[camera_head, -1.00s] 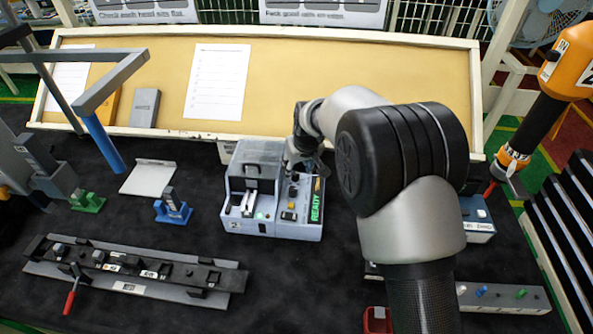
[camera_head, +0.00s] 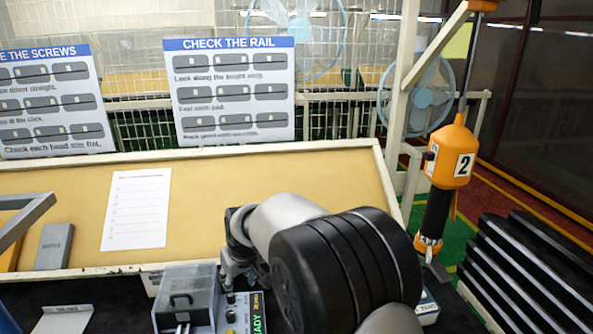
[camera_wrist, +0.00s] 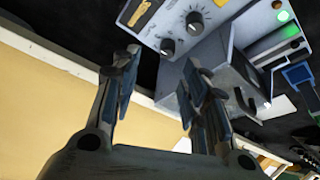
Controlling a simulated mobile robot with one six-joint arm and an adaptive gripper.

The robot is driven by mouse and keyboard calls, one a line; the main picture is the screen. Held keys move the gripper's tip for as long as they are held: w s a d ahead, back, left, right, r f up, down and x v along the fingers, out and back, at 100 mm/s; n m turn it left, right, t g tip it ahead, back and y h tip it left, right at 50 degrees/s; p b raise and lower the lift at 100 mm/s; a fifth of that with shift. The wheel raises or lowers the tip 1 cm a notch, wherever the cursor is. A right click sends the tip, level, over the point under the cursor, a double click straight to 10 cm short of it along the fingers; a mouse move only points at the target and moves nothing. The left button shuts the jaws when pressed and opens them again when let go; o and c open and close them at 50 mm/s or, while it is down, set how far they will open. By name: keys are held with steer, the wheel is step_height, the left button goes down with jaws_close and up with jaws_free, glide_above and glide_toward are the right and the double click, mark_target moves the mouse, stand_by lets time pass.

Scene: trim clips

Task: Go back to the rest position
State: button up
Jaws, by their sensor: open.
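My gripper (camera_wrist: 158,85) is open and empty in the wrist view, its two fingers well apart. Past its fingertips is a grey test machine (camera_wrist: 215,35) with dark knobs and a lit green button. In the head view my arm rises from the bottom centre and its wrist bends down at the back of the table, beside the machine's grey box with a dark handle (camera_head: 187,297). A panel with green READY letters (camera_head: 257,312) is just right of that box.
A yellow sloped board (camera_head: 230,215) with a paper sheet (camera_head: 137,210) stands behind the table. An orange screwdriver marked 2 (camera_head: 452,155) hangs at the right. Black stacked trays (camera_head: 520,275) are at the lower right.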

steer(key=s+d+r+m, duration=0.1)
steer(key=s+d+r, duration=0.4)
steer(key=d, duration=0.2)
steer(key=s+d+r+m+t+h, duration=0.1)
steer(key=s+d+r+m, duration=0.1)
steer(key=s+d+r, duration=0.45)
steer(key=s+d+r+m, duration=0.15)
steer(key=d+r, duration=0.25)
steer(key=d, duration=0.5)
steer(key=s+d+f+m+h, duration=0.1)
steer(key=s+d, duration=0.4)
steer(key=s, duration=0.5)
steer(key=s+d+f+m, duration=0.1)
steer(key=s+d, duration=0.4)
steer(key=s, duration=0.5)
steer(key=shift+s+d+m+h, duration=0.2)
steer(key=shift+d+m+h, duration=0.15)
steer(key=shift+m, duration=0.3)
steer(key=shift+a, duration=0.1)
